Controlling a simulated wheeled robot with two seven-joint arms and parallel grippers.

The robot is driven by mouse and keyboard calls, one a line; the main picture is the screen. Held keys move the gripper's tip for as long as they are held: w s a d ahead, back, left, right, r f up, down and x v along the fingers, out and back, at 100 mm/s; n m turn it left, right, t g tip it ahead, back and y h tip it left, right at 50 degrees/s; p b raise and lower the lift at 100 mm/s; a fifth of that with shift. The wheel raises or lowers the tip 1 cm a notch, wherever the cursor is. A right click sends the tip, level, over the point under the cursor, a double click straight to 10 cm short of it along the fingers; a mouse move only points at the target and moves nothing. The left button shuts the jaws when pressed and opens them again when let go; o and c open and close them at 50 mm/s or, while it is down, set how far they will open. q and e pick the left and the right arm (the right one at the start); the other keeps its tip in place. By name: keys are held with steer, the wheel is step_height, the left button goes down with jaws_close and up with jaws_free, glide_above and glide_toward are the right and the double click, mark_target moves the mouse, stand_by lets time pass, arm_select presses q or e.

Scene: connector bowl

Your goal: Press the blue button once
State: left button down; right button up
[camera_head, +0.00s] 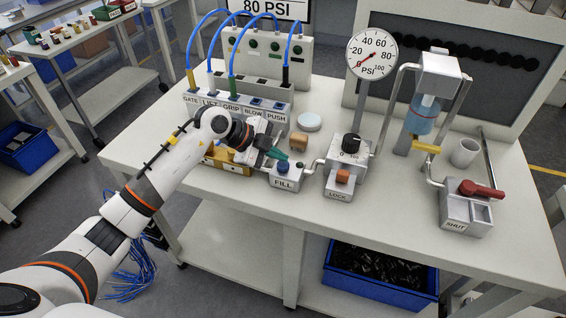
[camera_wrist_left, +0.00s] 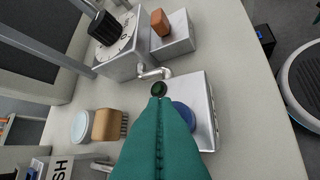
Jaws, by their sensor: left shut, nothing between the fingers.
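The blue button (camera_head: 283,167) sits on top of the metal box labelled FILL (camera_head: 284,181) near the front of the table. In the left wrist view the blue button (camera_wrist_left: 184,115) is partly hidden behind my green fingers. My left gripper (camera_head: 279,154) is shut and empty, with its fingertips just behind and above the button in the head view. I cannot tell whether the fingers touch the box. My right gripper is not in view.
A box labelled LOCK (camera_head: 338,195) with an orange block and black knob (camera_head: 351,143) stands right of the FILL box. A brush (camera_head: 299,140) and a pale round disc (camera_head: 309,122) lie behind. A pressure gauge (camera_head: 372,54) stands further back. A red-handled SHUT valve (camera_head: 481,189) is at right.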

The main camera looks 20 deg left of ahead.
mark_target(278, 165)
arm_select(q)
steer(key=shift+f, duration=0.75)
stand_by(0.8)
steer(key=shift+r, duration=0.15)
steer(key=shift+r+p, duration=0.85)
steer(key=shift+p, duration=0.2)
step_height(278, 165, up, 5)
steer(key=p, duration=0.5)
stand_by(0.4)
